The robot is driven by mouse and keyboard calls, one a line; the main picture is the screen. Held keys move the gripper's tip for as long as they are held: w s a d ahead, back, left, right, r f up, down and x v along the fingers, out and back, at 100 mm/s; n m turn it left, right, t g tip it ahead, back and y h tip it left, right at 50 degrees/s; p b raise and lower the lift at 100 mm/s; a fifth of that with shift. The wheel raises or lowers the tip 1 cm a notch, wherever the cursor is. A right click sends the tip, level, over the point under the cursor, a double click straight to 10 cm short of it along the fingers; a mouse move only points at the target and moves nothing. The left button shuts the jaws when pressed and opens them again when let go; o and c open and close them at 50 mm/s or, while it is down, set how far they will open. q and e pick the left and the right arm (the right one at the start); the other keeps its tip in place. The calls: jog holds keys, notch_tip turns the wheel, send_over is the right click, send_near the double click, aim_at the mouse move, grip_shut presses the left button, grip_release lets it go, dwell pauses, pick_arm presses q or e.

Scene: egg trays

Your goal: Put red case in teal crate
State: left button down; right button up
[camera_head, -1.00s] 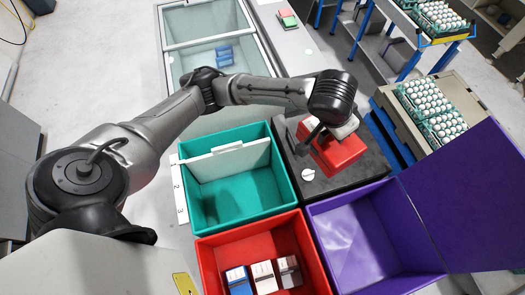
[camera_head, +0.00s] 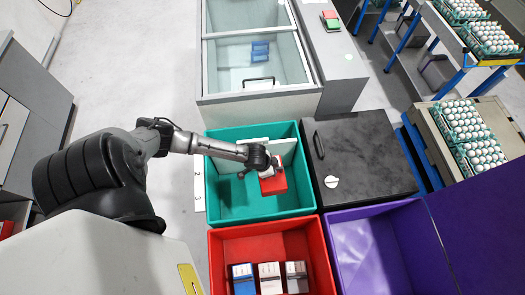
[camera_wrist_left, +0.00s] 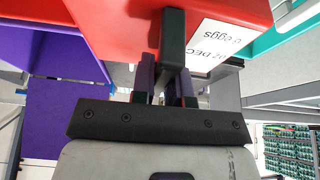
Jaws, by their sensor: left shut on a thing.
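The red case (camera_head: 273,184) hangs from my left gripper (camera_head: 270,168) over the right part of the teal crate (camera_head: 216,211). My left gripper is shut on it. In the left wrist view the fingers (camera_wrist_left: 172,62) grip the red case (camera_wrist_left: 120,28), which has a white printed label. How far the case is above the crate floor I cannot tell. The teal crate has an upright white divider (camera_head: 287,147) near its back, partly hidden by my arm. My right gripper is not in view.
A red crate (camera_head: 218,262) holding several small boxes stands in front of the teal crate. A purple crate (camera_head: 375,245) is at the front right. A dark-topped unit (camera_head: 365,150) adjoins the teal crate on the right. A glass-topped freezer (camera_head: 255,95) stands behind.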

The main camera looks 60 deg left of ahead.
pick_arm(q)
jog(key=s+f, duration=0.1)
jog(key=s+a+f, duration=0.1)
jog(key=shift+s+a+f+m, duration=0.2)
jog(key=shift+s+a+m, duration=0.1)
jog(key=shift+s, duration=0.05)
jog(key=shift+s+a+f+b, duration=0.1)
jog(key=shift+s+f+b, duration=0.05)
jog(key=shift+f+b, duration=0.15)
notch_tip(320, 180, down, 37)
jog(key=b, duration=3.5)
jog(key=shift+r+b, duration=0.2)
jog(key=shift+b, duration=0.2)
jog(key=shift+f, duration=0.45)
jog(key=c, duration=1.1)
grip_release()
jog(key=shift+o, duration=0.2)
